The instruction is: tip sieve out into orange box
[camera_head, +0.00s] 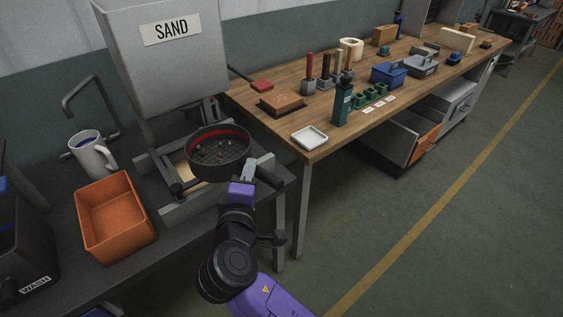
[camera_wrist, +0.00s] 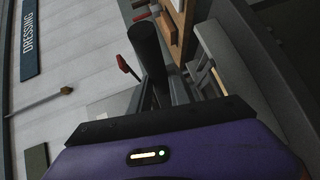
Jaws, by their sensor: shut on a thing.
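The sieve (camera_head: 220,162) is a round black pan with a red inner band, and several small lumps lie on its mesh. It looks roughly level in the head view, above the grey frame under the sand hopper. My gripper (camera_head: 249,171) is at its right front edge, shut on the sieve; the exact grip is hard to see. In the wrist view a dark cylinder (camera_wrist: 149,52) stands beyond the gripper; I cannot tell what it belongs to. The orange box (camera_head: 116,232) sits on the dark bench, left of the sieve and apart from it. It looks empty.
The SAND hopper (camera_head: 165,75) hangs close behind and above the sieve. A grey mug (camera_head: 90,158) stands behind the orange box. A dark WASH tub (camera_head: 22,262) is at the left. A wooden table (camera_head: 290,132) with tools and bins stands to the right.

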